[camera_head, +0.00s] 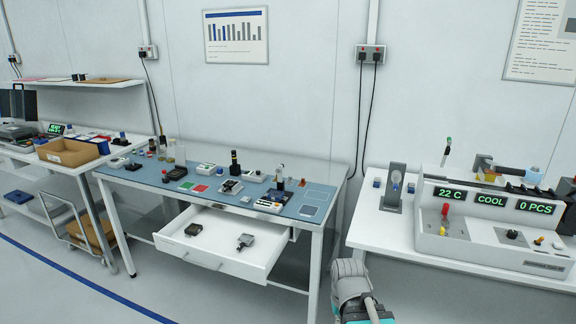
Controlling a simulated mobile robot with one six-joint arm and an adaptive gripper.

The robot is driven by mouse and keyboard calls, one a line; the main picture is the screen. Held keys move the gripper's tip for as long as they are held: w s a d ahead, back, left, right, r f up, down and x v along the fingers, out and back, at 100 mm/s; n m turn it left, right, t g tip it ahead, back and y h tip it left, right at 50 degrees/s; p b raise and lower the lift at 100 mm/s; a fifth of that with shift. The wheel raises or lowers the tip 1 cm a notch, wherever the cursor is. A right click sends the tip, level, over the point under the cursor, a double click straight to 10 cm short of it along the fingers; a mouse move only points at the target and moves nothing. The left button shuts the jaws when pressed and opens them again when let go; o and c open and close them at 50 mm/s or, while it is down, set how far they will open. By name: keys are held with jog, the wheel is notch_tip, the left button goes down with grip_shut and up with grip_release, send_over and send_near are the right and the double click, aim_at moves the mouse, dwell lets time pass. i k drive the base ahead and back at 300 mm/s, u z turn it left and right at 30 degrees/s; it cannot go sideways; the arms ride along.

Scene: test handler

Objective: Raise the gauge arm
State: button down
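The white test handler (490,246) stands on the right-hand table. Its displays read 22 C, COOL and 0 PCS. A red-topped lever (445,212) stands upright at its left front. A grey upright stand with a round face (395,186) is left of the handler. I cannot tell which part is the gauge arm, or whether it is raised. Part of my own arm, grey and teal, shows at the bottom, in front of the right-hand table. My gripper's fingers are not visible.
The middle bench has a blue mat (150,183) with several small devices. Its white drawer (215,262) is pulled open, holding two small devices, and juts into the aisle. A cart (75,236) stands at the left. The floor in front is clear.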

aim_at(279, 170)
jog(key=z, duration=0.25)
jog(key=i, duration=1.05)
jog(key=u, duration=0.1)
